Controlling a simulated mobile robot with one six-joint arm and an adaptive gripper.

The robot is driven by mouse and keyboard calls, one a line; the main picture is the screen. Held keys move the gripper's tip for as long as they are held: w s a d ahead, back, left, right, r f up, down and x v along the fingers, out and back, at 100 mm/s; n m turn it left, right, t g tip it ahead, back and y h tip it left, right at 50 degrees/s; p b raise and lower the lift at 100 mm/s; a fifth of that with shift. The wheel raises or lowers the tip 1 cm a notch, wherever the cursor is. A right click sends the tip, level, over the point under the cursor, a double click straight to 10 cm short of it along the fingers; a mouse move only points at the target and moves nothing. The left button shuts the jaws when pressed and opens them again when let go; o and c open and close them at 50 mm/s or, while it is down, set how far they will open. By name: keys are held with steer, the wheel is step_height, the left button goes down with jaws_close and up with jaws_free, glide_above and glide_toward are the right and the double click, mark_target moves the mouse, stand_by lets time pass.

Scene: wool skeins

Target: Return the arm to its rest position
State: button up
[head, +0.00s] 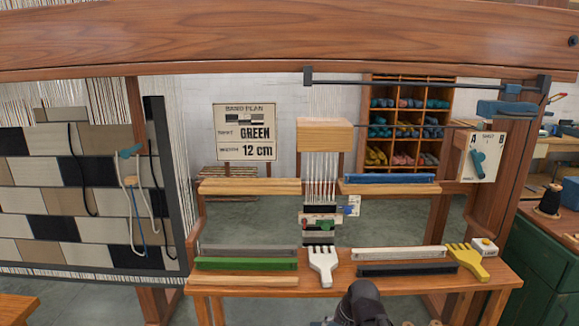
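A dark, rounded part of my arm (364,305) rises from the bottom edge, right of the middle. It stands in front of the near edge of the wooden loom bench (320,283). No fingers show on it, and my gripper cannot be made out in this view. The rest of my arm lies below the picture or is hidden.
The bench holds a white comb (323,264), a yellow comb (467,261), a green bar (246,264) and a dark bar (408,270). A wooden beam (290,36) crosses the top. A green cabinet (540,265) stands right; a woven panel (70,195) hangs left.

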steer(key=s+d+f+n+g+h, duration=0.1)
steer(key=s+d+n+g+h, duration=0.25)
steer(key=s, duration=0.35)
step_height(320, 180, up, 26)
steer(key=p, duration=2.6)
steer(key=shift+w+d+t+y, duration=0.25)
steer(key=shift+t+y, duration=0.1)
